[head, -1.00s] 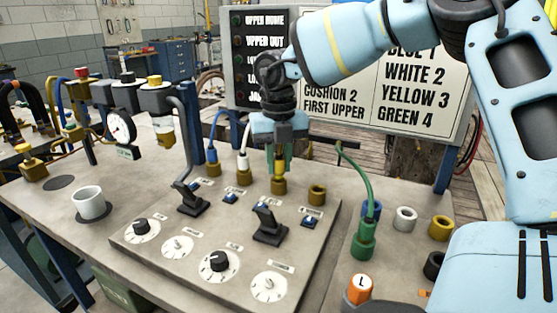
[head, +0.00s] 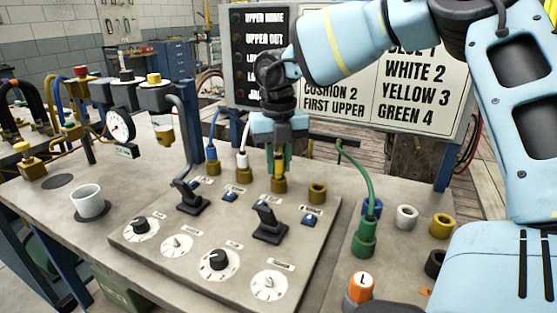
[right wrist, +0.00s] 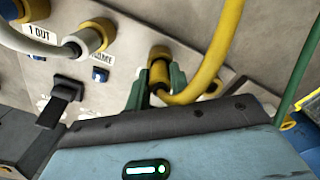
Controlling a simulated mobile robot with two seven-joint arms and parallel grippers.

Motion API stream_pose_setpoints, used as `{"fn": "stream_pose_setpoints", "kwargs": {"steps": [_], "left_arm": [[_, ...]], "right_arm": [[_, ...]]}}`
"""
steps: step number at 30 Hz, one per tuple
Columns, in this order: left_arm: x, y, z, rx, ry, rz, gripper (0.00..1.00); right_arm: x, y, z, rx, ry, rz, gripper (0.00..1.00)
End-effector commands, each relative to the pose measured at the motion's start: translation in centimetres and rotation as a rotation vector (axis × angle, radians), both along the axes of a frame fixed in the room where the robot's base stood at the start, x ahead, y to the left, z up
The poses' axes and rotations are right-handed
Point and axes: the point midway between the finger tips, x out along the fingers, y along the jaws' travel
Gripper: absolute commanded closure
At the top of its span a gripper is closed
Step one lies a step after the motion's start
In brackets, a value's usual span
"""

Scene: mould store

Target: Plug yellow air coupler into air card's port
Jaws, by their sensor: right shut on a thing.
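My right gripper (head: 279,160) is shut on the yellow coupler (right wrist: 159,76), with one green finger on each side. The coupler stands upright at the third brass port (head: 279,185) of the back row, its lower end at the port's mouth. In the right wrist view, coupler and port (right wrist: 159,52) are in line and seem to meet; how deep it sits I cannot tell. A yellow hose (right wrist: 215,65) curves off from the coupler. The air card (head: 415,90) behind reads WHITE 2, YELLOW 3, GREEN 4; its top line is partly hidden. My left gripper is out of view.
The blue (head: 212,155) and white (head: 243,163) couplers stand at the first two ports. The fourth port (head: 317,193) is empty. A green coupler (head: 364,240) with its hose stands to the right. Black levers (head: 269,225) and dials rise in front of the ports.

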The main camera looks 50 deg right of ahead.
Motion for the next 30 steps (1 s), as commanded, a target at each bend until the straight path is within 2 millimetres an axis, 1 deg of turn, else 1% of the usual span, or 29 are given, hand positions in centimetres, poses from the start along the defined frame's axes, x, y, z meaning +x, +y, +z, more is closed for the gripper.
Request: {"fn": "stream_pose_setpoints", "kwargs": {"steps": [8,26,27,30], "left_arm": [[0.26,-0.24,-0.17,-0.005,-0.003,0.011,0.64],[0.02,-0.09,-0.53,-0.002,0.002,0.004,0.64],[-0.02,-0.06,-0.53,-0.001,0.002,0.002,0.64],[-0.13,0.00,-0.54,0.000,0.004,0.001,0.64]], "right_arm": [[-0.01,0.01,-0.31,0.000,0.000,0.000,1.00],[-0.03,-0.01,-0.78,0.001,0.001,0.000,1.00],[-0.03,-0.01,-0.77,0.001,0.001,0.000,0.76],[-0.01,0.00,-0.76,0.000,0.000,0.000,0.63]]}}
